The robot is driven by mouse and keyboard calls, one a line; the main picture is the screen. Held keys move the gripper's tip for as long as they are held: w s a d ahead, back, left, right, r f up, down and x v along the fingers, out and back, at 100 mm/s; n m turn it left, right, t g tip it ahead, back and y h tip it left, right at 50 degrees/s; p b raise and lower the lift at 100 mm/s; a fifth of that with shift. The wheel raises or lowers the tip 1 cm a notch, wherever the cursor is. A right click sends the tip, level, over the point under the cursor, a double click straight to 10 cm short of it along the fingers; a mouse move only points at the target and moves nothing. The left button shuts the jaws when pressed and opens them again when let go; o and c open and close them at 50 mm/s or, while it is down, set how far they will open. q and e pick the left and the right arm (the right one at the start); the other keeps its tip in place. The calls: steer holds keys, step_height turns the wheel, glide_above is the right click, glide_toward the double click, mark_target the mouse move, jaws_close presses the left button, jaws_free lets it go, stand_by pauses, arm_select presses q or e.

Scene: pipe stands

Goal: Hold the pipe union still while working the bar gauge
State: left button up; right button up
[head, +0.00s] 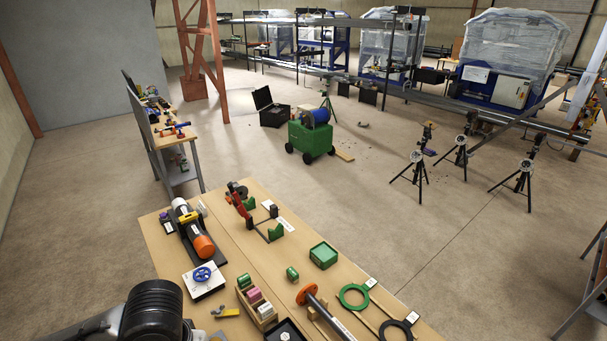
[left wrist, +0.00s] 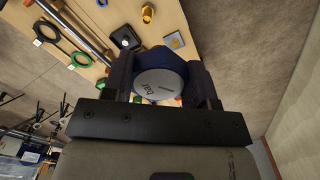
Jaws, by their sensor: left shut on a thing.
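The bar gauge (left wrist: 158,82), a round pale face marked "bar" with a blue rim, sits between the fingers of my left gripper (left wrist: 163,78) in the left wrist view. The gripper is shut on it. In the head view only a dark part of my left arm shows at the lower left; the fingers and gauge are hidden there. A brass fitting (left wrist: 148,13) stands on the wooden bench beyond the gauge in the wrist view; I cannot tell whether it is the pipe union. My right gripper is in neither view.
The wooden bench (head: 232,237) carries a green box (head: 323,255), a blue handwheel (head: 203,274), a rack of coloured rolls (head: 257,305), a green ring (head: 354,297), a black ring (head: 396,331) and a pipe with an orange flange (head: 307,293). Tripod stands (head: 418,158) are on the floor beyond.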

arm_select(q)
steer(key=shift+s+a+r+p, duration=0.1)
steer(key=shift+s+r+p, duration=0.4)
steer(key=shift+r+p, duration=0.2)
steer(key=shift+s+a+r+p, duration=0.1)
steer(key=shift+s+r+p, duration=0.45)
steer(key=shift+r, duration=0.3)
steer(key=shift+s+r+p, duration=0.5)
steer(key=shift+r+p, duration=0.15)
steer(key=shift+r, duration=0.1)
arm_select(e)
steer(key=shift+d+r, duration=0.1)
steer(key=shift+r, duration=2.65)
